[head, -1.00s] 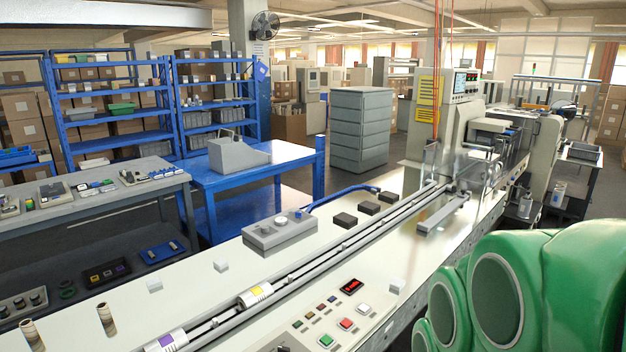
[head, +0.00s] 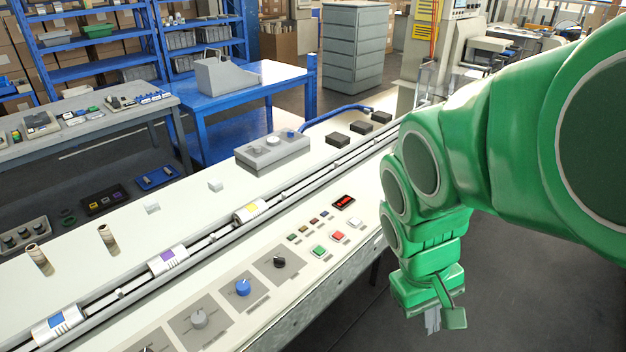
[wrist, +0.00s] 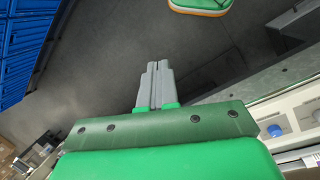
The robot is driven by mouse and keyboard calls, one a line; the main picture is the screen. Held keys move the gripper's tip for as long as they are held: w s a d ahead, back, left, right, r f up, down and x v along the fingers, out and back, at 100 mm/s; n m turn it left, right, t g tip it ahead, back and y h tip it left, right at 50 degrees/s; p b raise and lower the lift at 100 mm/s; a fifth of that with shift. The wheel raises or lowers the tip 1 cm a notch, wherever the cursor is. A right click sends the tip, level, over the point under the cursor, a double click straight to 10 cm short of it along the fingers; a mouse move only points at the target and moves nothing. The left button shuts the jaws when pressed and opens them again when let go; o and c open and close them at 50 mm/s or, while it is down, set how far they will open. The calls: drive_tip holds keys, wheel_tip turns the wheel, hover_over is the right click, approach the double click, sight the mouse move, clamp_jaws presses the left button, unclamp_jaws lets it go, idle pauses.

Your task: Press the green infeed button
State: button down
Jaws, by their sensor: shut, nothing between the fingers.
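The green button (head: 318,250) is a small square push button on the light panel of the long machine bench, left of a red button (head: 338,236) and a white button (head: 354,222). Nothing covers it in the head view. My gripper (head: 433,322) hangs off the bench's front edge, right of and below the green button in the picture, clearly apart from it. In the wrist view my gripper (wrist: 158,66) has its grey fingers together and empty, over dark floor. I do not see the green button in the wrist view.
Dark, blue and grey knobs (head: 243,287) sit along the bench front, left of the buttons. A red display (head: 343,202) and small coloured keys lie behind them. A conveyor carries wrapped rolls (head: 168,261). The floor (head: 500,290) around my gripper is clear.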

drive_tip(key=w+d+f+n+t+h, duration=0.1)
drive_tip(key=w+n+t+h, duration=0.2)
drive_tip(key=w, duration=0.8)
drive_tip(key=n+t, duration=0.6)
drive_tip(key=n, duration=0.7)
hover_over(317, 252)
wheel_tip(317, 252, down, 9)
drive_tip(key=shift+f, duration=0.2)
drive_tip(key=shift+f, duration=4.3)
